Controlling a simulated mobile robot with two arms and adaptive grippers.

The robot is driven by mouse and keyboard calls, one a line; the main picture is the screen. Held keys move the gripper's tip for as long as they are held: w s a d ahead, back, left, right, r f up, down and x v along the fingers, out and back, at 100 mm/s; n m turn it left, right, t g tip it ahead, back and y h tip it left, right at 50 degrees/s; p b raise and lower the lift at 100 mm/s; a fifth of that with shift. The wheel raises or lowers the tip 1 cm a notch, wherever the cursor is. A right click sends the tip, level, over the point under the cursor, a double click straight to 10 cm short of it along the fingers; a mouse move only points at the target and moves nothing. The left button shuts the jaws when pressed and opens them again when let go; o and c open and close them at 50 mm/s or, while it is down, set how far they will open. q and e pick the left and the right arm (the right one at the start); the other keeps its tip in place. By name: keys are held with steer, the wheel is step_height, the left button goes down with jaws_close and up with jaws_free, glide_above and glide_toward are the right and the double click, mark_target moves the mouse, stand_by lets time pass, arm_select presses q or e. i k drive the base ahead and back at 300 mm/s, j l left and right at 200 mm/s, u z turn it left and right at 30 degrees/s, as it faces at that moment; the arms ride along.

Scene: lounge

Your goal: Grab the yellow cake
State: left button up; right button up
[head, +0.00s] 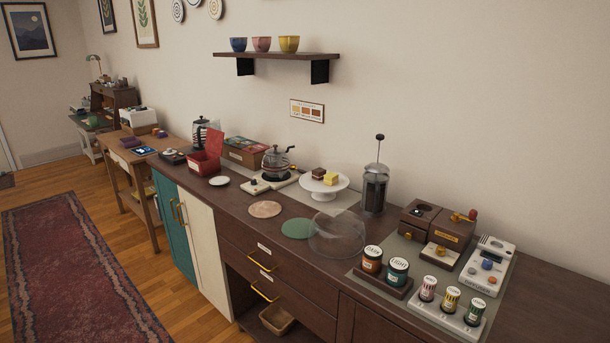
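A small yellow cake (331,178) sits on a white cake stand (325,192) on the dark wooden counter, right of the picture's middle. A dark brown cake (318,173) with a light layer sits on the same stand, just left of the yellow one. A clear glass dome (337,234) rests on the counter in front of the stand, apart from it, so the cakes are uncovered. Neither of my grippers shows in the head view.
A French press (375,189) stands close right of the stand; a glass kettle (277,161) stands left. Green (298,229) and tan (265,209) round mats lie in front. Jars (398,271), a brown grinder box (436,226) and a wall shelf (277,56) with bowls are nearby. Bare counter lies far right.

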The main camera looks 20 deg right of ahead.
mark_target(330, 178)
steer(key=i+z, duration=0.1)
steer(key=z, duration=0.25)
steer(key=i+j+z, duration=0.1)
steer(key=z, duration=0.25)
steer(key=i+j+z, duration=0.1)
steer(key=z, duration=0.2)
